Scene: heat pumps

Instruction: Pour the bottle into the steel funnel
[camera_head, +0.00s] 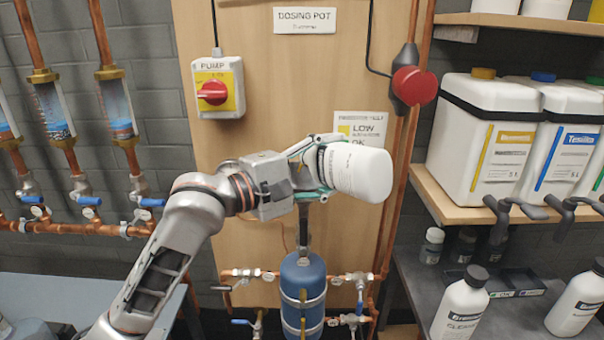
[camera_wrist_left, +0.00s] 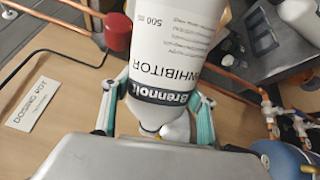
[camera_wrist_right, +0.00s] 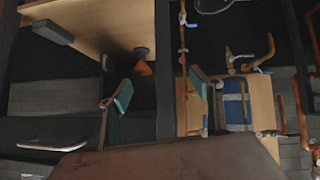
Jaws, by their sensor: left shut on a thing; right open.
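My left gripper (camera_head: 308,168) is shut around a white bottle (camera_head: 358,172) in front of the wooden panel. The bottle lies nearly level, its base toward the right and its neck end toward the left, hidden by the gripper. In the left wrist view the bottle (camera_wrist_left: 165,50) sits between the teal fingers, with INHIBITOR on its label. A dark upright stem (camera_head: 303,225) runs from under the gripper to a blue vessel (camera_head: 302,290). I cannot make out the steel funnel clearly; the gripper covers the stem's top. My right gripper (camera_wrist_right: 160,90) is open and empty.
A pump switch (camera_head: 213,90) and a red knob (camera_head: 413,86) are on the panel. Copper pipes with valves (camera_head: 340,278) flank the vessel. White jugs (camera_head: 482,135) fill the right shelf (camera_head: 440,205). Bottles (camera_head: 460,308) stand on the grey bench below.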

